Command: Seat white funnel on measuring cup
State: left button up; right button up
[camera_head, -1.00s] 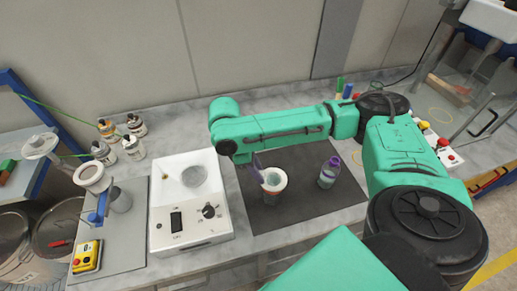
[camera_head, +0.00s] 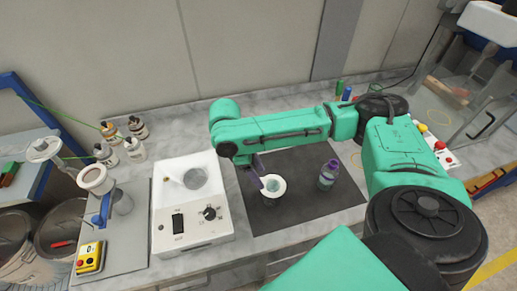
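The white funnel (camera_head: 273,186) shows as a pale ring over the dark mat in the head view, with a greenish-grey inside. The measuring cup is mostly hidden beneath it, so I cannot tell how fully the funnel rests on it. My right gripper (camera_head: 260,181), with purple fingers, comes down from the left end of the green arm and is at the funnel's left rim. It appears shut on that rim, though the fingertips are small and partly hidden. My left gripper is not in view.
A white control box (camera_head: 190,205) stands to the left. Small bottles (camera_head: 135,150) stand at the back left. The front of the mat is clear.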

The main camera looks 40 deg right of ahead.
jog(key=v, duration=1.4)
jog(key=shift+r+p, duration=0.3)
jog(key=shift+p, duration=0.1)
